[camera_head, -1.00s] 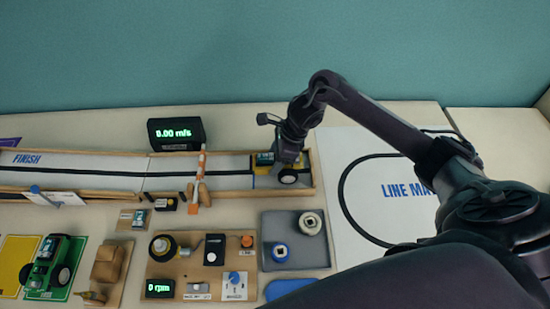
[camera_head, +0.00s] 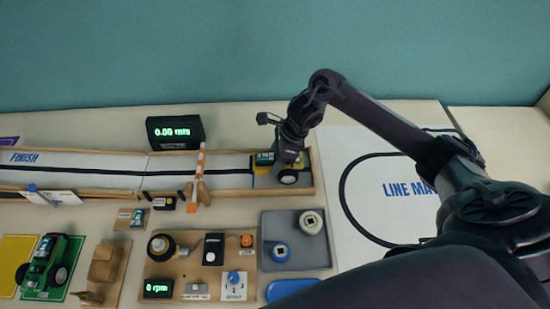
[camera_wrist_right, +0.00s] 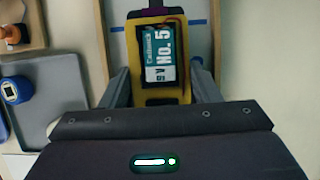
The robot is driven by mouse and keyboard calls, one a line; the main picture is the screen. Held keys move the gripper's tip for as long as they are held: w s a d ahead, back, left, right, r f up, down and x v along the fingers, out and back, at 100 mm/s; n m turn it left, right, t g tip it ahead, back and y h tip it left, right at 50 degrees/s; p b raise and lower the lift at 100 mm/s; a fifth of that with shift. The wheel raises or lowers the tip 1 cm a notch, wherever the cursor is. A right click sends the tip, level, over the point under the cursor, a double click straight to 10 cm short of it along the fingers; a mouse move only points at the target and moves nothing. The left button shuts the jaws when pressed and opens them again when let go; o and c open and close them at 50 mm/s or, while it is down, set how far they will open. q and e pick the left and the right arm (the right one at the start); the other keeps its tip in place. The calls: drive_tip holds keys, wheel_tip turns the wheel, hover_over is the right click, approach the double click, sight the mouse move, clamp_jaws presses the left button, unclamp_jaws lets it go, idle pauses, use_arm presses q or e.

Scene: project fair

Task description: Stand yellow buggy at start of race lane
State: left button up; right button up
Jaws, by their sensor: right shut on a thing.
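The yellow buggy (camera_head: 262,168) is at the right end of the race lane (camera_head: 120,179), inside its wooden side rails. In the right wrist view the buggy (camera_wrist_right: 158,92) shows its yellow body and a battery marked "No. 5" on top. My right gripper (camera_head: 290,160) is shut on the buggy from above; in the wrist view its fingers (camera_wrist_right: 162,88) lie along both sides of the body. A dark wheel shows below the gripper in the head view. Whether the wheels touch the lane is hard to tell. My left gripper is not in view.
A striped barrier post (camera_head: 201,165) stands across the lane left of the buggy. A speed display (camera_head: 175,132) is behind the lane. A grey tray (camera_head: 318,254) with spools and a motor board (camera_head: 183,262) lie in front. A green buggy (camera_head: 46,259) stands at left.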

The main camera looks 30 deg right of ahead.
idle(0.7)
drive_tip(key=shift+b, duration=0.4)
drive_tip(key=o, duration=0.9)
drive_tip(key=v, duration=0.7)
drive_tip(key=shift+d+r, duration=0.2)
drive_tip(key=shift+r, duration=0.15)
